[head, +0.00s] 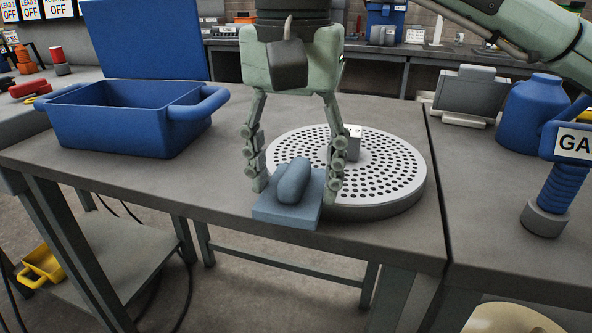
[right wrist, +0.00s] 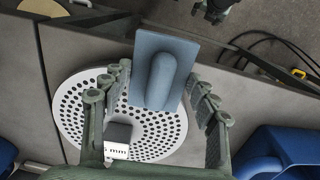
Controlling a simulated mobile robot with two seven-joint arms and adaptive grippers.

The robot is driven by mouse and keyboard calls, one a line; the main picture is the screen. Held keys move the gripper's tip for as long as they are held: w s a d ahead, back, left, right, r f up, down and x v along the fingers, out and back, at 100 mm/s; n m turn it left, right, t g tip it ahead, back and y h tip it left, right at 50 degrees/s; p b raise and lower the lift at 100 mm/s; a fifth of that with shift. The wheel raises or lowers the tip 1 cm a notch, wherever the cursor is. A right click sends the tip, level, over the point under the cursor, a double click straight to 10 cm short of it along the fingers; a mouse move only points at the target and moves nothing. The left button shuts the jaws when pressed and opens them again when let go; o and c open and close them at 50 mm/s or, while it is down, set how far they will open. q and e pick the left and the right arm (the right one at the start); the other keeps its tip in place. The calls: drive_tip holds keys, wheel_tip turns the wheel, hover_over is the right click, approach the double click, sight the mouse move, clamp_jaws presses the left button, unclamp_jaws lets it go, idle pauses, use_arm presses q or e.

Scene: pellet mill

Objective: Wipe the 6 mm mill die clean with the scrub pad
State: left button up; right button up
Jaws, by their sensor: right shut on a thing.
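The mill die (head: 392,208) is a round, light grey, perforated disc lying flat on the grey table near its right side. A small grey block with a white label stands on it; the label reads "mm" in the right wrist view, its front part hard to read. The scrub pad (head: 270,212) is a blue-grey slab with a rounded handle on top. My right gripper (head: 297,190) is shut on the pad, its fingers on either side. The pad is beside the die's front left edge; I cannot tell whether they touch. A gripper, probably my left one (right wrist: 214,10), shows small at the top of the wrist view.
A blue open bin (head: 120,128) with side handles stands at the left of the table. On the adjoining right-hand table stand a blue jar (head: 533,112), a blue ribbed-grip tool (head: 560,190) and a grey box (head: 468,92). The tabletop between bin and pad is clear.

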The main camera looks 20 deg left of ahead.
drive_tip(key=shift+s+a+p, duration=0.1)
drive_tip(key=shift+a+p, duration=0.2)
drive_tip(key=shift+a, duration=0.75)
drive_tip(key=d+b, duration=0.1)
drive_tip(key=d, duration=0.2)
drive_tip(key=shift+d+f, duration=0.1)
drive_tip(key=shift+d, duration=0.7)
drive_tip(key=a, duration=0.3)
drive_tip(key=shift+a+r+p, duration=0.15)
drive_tip(key=shift+r+p, duration=0.05)
drive_tip(key=shift+p, duration=0.15)
drive_tip(key=shift+a+f, duration=0.1)
drive_tip(key=shift+a, duration=0.6)
